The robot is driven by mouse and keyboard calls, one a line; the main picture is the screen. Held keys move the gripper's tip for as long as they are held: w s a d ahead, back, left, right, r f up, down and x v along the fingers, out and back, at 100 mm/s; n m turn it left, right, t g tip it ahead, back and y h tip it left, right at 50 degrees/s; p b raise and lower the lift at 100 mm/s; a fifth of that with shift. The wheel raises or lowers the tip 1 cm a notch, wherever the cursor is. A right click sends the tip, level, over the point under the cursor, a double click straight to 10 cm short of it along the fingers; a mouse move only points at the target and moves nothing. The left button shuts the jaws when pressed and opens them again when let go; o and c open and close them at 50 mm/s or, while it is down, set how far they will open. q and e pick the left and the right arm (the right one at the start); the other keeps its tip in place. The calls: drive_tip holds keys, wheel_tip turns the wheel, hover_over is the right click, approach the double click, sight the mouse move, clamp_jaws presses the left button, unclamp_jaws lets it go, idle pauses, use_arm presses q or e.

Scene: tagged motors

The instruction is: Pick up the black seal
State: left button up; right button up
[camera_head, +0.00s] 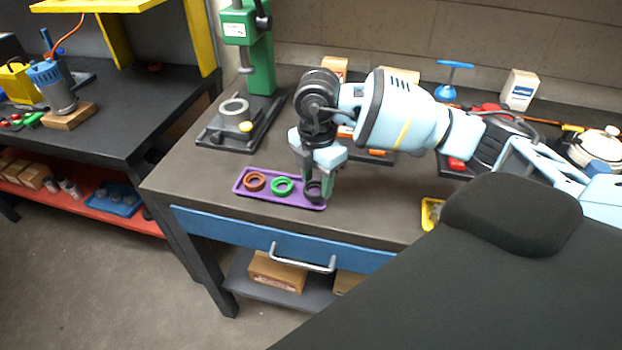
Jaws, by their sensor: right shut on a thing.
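A purple tray (243,191) lies near the front edge of the grey workbench (190,180). In it a brown-red ring seal (254,182) lies at the left and a green seal (283,186) in the middle. The black seal (314,192) is at the tray's right end. My right gripper (317,184) points down over that end, shut on the black seal. I cannot tell whether the seal touches the tray floor. The fingers hide part of it. My left gripper is not in view.
A green press (260,50) with a dark base stands behind and left of the tray. A yellow tray (430,214) is to the right. Boxes, a blue-handled tool (452,75) and a white pot (595,148) stand at the back right. The bench left of the tray is clear.

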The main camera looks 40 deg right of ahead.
drive_tip(key=s+r, duration=0.1)
drive_tip(key=s, duration=1.3)
drive_tip(key=shift+d+r, duration=0.2)
drive_tip(key=shift+r, duration=0.2)
